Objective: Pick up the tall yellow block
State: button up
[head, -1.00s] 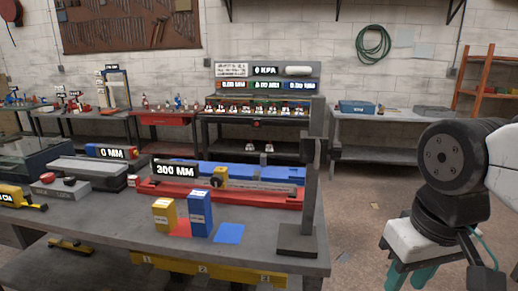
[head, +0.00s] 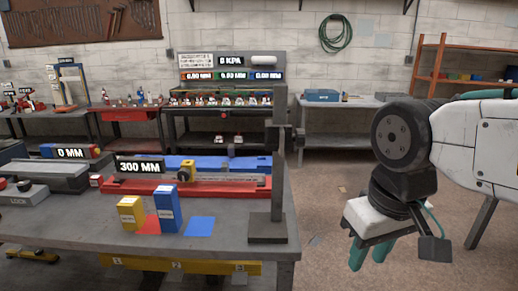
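The yellow block (head: 131,214) stands upright on the near grey bench, with a label on its front. It is a little shorter than the blue block (head: 167,209) standing just to its right. My gripper (head: 369,256) hangs at the right of the head view, pointing down, past the bench's right end and well away from the yellow block. Its two teal fingers are apart, with nothing visible between them.
A red patch (head: 149,225) and a blue patch (head: 200,226) lie by the blocks. A dark upright post (head: 279,180) on a flat base stands at the bench's right end. Behind the blocks is a red rail (head: 225,187) with a 300 MM sign (head: 140,167).

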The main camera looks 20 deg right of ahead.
aim_at(131, 212)
jog(key=z, duration=3.1)
jog(key=k, duration=2.55)
jog(key=u, duration=1.9)
jog(key=i, duration=0.5)
jog(key=u, duration=0.05)
